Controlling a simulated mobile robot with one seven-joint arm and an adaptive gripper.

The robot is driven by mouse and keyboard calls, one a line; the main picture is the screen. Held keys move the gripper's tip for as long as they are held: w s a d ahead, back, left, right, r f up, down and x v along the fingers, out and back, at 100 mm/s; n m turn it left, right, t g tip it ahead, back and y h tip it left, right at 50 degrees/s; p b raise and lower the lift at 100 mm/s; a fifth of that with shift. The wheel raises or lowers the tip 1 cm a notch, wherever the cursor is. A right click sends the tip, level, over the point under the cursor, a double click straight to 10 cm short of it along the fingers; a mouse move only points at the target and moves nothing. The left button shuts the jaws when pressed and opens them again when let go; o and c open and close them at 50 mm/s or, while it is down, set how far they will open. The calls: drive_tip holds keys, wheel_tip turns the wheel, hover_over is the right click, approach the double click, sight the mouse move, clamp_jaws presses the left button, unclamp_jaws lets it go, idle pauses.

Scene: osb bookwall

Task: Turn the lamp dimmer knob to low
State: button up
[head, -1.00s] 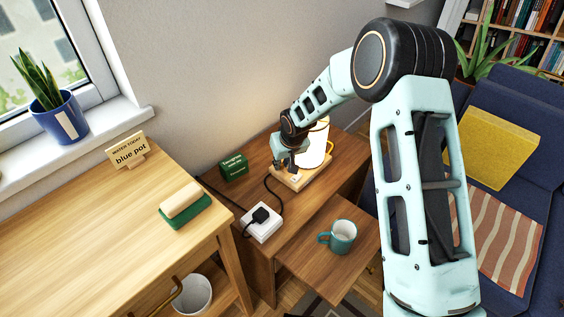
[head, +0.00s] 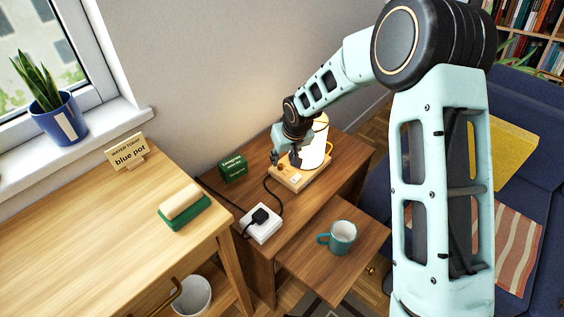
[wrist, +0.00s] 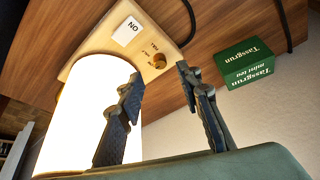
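The lamp has a glowing white shade (head: 315,146) on a pale wooden base (head: 299,181) that stands on the brown side table. A small round brown dimmer knob (wrist: 159,61) sits on the base beside tiny lettering I cannot fully read. My gripper (head: 286,161) is over the base, next to the shade. In the wrist view my gripper (wrist: 160,88) is open, with the knob showing beyond the gap between its fingers. Nothing is held; contact with the knob is not visible.
A green tea box (head: 233,168) and a white socket block (head: 261,224) with a black plug and cable are on the side table. A teal mug (head: 342,236) stands on the lower wooden surface in front. A blue sofa (head: 518,94) is at right.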

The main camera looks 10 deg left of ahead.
drive_tip(key=v, duration=0.6)
drive_tip(key=shift+r, duration=0.35)
drive_tip(key=shift+s, duration=0.15)
